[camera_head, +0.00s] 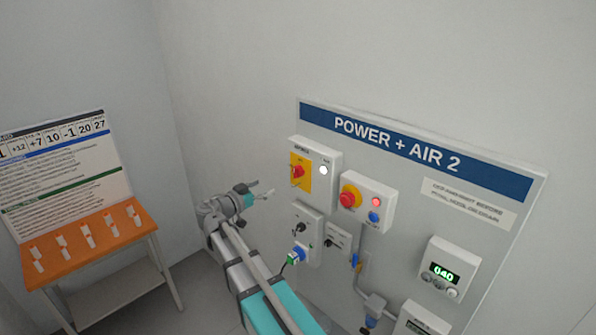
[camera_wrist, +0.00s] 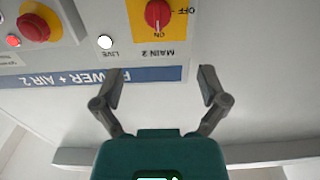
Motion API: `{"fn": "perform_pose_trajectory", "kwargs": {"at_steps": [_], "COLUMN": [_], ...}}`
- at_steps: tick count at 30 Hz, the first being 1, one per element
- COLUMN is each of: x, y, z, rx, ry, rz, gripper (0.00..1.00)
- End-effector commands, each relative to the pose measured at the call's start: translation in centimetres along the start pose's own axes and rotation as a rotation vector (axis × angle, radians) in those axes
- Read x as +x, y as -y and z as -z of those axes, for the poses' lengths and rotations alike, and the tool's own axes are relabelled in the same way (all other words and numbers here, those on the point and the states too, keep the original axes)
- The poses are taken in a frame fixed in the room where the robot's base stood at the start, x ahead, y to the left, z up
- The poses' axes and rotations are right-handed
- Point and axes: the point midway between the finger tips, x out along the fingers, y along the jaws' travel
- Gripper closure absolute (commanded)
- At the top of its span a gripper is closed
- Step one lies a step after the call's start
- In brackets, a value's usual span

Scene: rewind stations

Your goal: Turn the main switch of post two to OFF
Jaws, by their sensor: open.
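The main switch (camera_head: 298,171) is a red rotary knob on a yellow plate, on a white box under the POWER + AIR 2 header. In the wrist view the switch (camera_wrist: 158,14) appears upside down at the top edge, partly cut off, with ON, OFF and MAIN 2 lettering. Its handle seems to lie along the line to ON. A white LIVE lamp (camera_wrist: 105,41) beside it looks lit. My gripper (camera_head: 262,190) is open and empty, left of the box and apart from it. In the wrist view my gripper's fingers (camera_wrist: 161,74) are spread wide, below the switch.
A red mushroom button (camera_head: 350,197) on a yellow collar sits right of the switch box. A lower box with a black knob (camera_head: 301,227), a blue-green fitting (camera_head: 297,255) and a display (camera_head: 443,272) share the panel. An orange table (camera_head: 88,247) stands left.

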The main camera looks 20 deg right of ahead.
Motion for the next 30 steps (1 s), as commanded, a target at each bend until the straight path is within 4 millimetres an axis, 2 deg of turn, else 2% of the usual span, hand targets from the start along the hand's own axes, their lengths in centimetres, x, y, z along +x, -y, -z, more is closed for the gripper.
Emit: {"fn": "perform_pose_trajectory", "kwargs": {"at_steps": [5,11,30], "x": [0.5,2.1,11.0], "y": [0.0,0.0,0.1], "z": [0.0,0.0,0.0], "rx": [-0.001,-0.001,-0.001], "ry": [0.001,0.001,0.001], "rz": [-0.001,-0.001,-0.002], "gripper": [0.07,0.07,0.07]}}
